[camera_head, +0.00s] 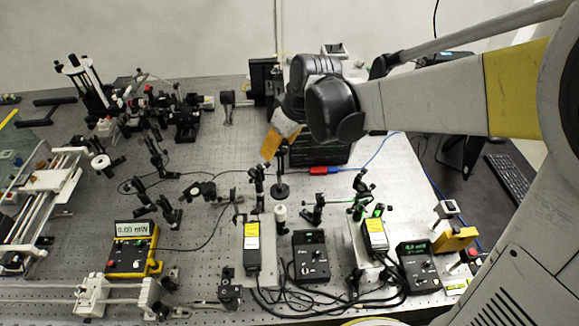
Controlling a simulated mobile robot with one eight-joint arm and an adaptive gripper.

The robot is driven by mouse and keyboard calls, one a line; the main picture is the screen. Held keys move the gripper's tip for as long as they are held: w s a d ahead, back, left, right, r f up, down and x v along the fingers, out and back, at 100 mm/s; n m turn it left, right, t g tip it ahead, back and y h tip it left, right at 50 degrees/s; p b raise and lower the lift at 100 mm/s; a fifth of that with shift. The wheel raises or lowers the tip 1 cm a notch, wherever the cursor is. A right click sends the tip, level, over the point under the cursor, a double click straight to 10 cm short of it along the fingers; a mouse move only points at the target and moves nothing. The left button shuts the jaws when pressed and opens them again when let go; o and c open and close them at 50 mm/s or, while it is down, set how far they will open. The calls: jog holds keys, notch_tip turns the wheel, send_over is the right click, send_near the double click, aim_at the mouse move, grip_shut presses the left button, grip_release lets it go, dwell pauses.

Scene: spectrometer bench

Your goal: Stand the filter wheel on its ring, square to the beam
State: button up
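My gripper (276,146) is at the upper middle of the head view, above the bench, pointing down and to the left. An orange-yellow flat piece shows at its end; I cannot tell whether it is part of the gripper or something held. The fingertips are too small to tell open from shut. A dark post on a round black base (281,191) stands on the bench just below the gripper. I cannot clearly pick out the filter wheel or its ring; either may be among the small dark parts or hidden by my arm.
Small dark optic mounts (170,212) stand left of the gripper. Yellow-labelled boxes (252,246), a black controller (310,257) and a yellow power meter (132,248) line the front. A blue cable with a red connector (319,170) lies to the right. A bare bench patch (225,165) lies left.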

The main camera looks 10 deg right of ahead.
aim_at(283, 168)
jog(key=shift+w+d+f, duration=0.1)
jog(key=shift+d+f, duration=0.05)
jog(key=shift+f, duration=0.25)
jog(key=shift+f+b, duration=0.95)
jog(key=shift+f, duration=3.75)
jog(key=shift+f, duration=0.15)
jog(key=o, duration=1.3)
jog(key=shift+o, duration=0.2)
jog(key=shift+r, duration=0.2)
